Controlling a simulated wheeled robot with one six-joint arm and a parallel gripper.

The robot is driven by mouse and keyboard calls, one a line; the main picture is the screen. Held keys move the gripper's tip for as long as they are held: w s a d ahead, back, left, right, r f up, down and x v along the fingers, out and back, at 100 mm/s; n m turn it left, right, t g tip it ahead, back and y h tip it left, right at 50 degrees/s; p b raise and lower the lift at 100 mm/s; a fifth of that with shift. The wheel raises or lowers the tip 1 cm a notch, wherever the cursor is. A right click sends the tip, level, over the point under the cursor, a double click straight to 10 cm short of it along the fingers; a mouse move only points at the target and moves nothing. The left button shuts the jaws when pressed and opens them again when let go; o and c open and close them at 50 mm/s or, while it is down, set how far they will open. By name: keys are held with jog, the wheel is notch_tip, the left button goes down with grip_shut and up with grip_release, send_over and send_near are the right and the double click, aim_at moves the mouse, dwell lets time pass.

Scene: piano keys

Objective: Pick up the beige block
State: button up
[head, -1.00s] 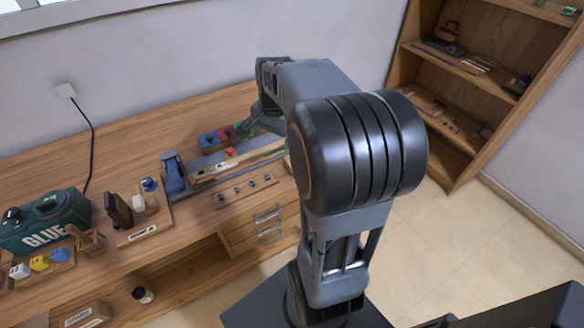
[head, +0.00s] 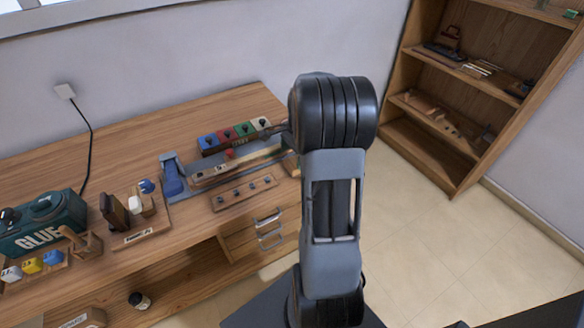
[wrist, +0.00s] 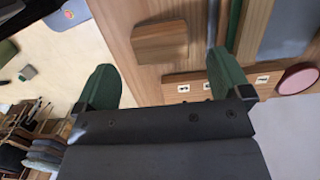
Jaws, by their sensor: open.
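A tan wooden block (wrist: 160,43), the nearest match to a beige block in the wrist view, lies near the edge of the brown wood surface. My gripper (wrist: 162,65) is open, with one green finger on each side of the block in the picture and nothing held. The block's height below the fingers is hard to judge. In the head view my arm hides most of the gripper. A row of blue, red, green and pale cream blocks (head: 261,123) with dark knobs stands at the back of the bench.
The workbench (head: 150,135) holds a long blue-grey rail, a knobbed wooden strip (head: 245,192) and a green glue box (head: 42,222). A bookshelf (head: 455,165) stands at the right. Open tiled floor lies between bench and shelf.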

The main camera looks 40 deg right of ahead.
aim_at(293, 163)
jog(key=shift+w+a+f, duration=0.1)
jog(key=shift+a+f, duration=0.05)
jog(key=shift+f, duration=1.15)
jog(key=shift+a+f, duration=0.15)
jog(key=shift+f, duration=1.1)
jog(key=shift+c, duration=0.3)
jog(key=c, duration=1)
jog(key=shift+o, duration=0.2)
jog(key=shift+r, duration=0.1)
